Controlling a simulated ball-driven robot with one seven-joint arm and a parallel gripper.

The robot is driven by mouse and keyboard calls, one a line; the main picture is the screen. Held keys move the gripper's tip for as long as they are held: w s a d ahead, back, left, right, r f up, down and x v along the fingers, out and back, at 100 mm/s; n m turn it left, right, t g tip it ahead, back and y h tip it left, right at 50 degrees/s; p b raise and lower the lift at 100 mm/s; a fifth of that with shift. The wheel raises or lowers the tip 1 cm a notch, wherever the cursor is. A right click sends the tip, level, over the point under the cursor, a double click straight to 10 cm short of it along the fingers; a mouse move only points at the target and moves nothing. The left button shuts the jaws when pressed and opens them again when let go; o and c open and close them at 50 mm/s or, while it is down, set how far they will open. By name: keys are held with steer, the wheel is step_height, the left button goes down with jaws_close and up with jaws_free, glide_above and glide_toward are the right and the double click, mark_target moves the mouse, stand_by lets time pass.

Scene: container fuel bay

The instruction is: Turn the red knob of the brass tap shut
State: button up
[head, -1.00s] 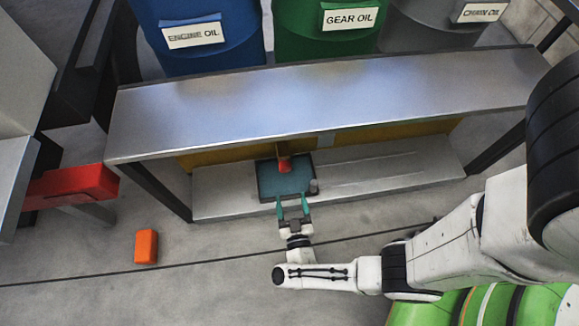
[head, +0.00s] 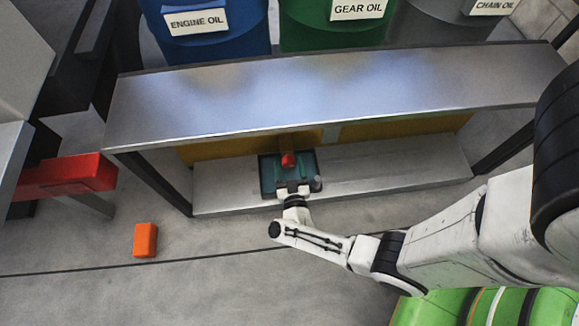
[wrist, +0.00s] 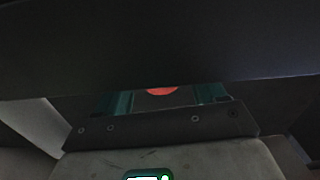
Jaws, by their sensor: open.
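The red knob (head: 288,160) shows under the front edge of the metal shelf, above a dark tray with a teal floor (head: 265,177). The tap body behind the knob is mostly hidden by the shelf edge. My gripper (head: 290,176) is open, its teal fingers over the tray and just in front of the knob. In the wrist view, the lower part of the red knob (wrist: 162,91) shows between the two teal fingers (wrist: 165,101), and a dark surface hides the upper part. I cannot tell whether the fingers touch the knob.
The metal shelf (head: 330,95) overhangs the lower ledge (head: 400,180) closely above my gripper. Dark legs stand at both ends. Blue (head: 205,30), green and grey drums stand behind. An orange block (head: 145,240) lies on clear floor at left, near a red beam (head: 65,177).

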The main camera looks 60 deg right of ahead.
steer(key=c, duration=1.1)
steer(key=shift+o, duration=0.2)
steer(key=shift+m, duration=2.3)
steer(key=o, duration=1.1)
steer(key=shift+c, duration=0.2)
steer(key=shift+a, duration=0.1)
steer(key=p+v, duration=0.2)
steer(key=v, duration=0.8)
steer(key=shift+s+a, duration=0.25)
